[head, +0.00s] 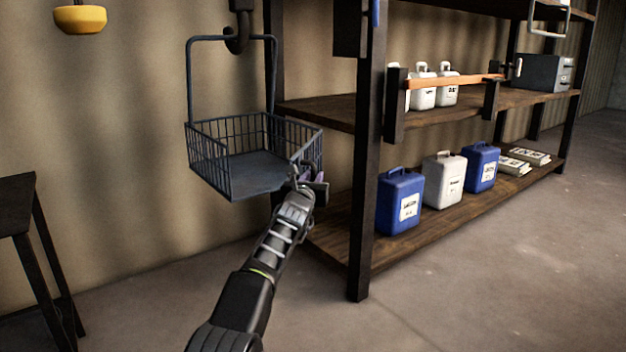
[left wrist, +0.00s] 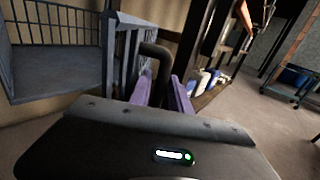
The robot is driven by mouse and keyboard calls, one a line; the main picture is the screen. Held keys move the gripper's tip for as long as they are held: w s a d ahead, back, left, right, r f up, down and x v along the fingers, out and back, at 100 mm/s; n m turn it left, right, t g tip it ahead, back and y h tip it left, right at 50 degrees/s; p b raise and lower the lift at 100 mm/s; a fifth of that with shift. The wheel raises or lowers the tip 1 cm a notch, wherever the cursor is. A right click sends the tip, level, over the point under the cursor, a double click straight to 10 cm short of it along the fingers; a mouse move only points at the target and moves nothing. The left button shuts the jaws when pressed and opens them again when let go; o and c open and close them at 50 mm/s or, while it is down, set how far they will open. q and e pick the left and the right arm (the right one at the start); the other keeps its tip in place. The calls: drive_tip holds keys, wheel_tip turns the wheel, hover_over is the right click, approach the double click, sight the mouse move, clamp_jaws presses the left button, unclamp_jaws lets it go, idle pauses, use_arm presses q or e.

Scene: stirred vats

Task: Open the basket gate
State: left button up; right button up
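A dark wire basket (head: 250,172) hangs by its tall frame from a hook (head: 240,30). Its side facing me shows no bars in front of the floor. A barred panel (head: 311,148) stands at its right end; it also shows in the left wrist view (left wrist: 130,52) beside the basket floor (left wrist: 45,80). I cannot tell whether this panel is the gate swung aside. My left gripper (head: 305,178) is at this panel. Its purple fingers (left wrist: 160,92) are close together on either side of a dark bent handle (left wrist: 158,58), apparently gripping it. My right gripper is out of view.
A dark shelf rack (head: 365,200) stands close on the right, with blue and white canisters (head: 443,180) on its lower board. A dark table (head: 20,205) is at the left. A yellow bowl-shaped object (head: 80,20) hangs upper left. The floor at front right is clear.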

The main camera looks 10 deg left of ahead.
use_arm(q)
drive_tip(key=shift+d, duration=0.15)
drive_tip(key=s+b, duration=0.1)
drive_tip(key=s, duration=0.5)
drive_tip(key=shift+s, duration=0.1)
drive_tip(key=shift+s+a, duration=0.3)
drive_tip(key=shift+s, duration=0.5)
drive_tip(key=shift+c, duration=0.3)
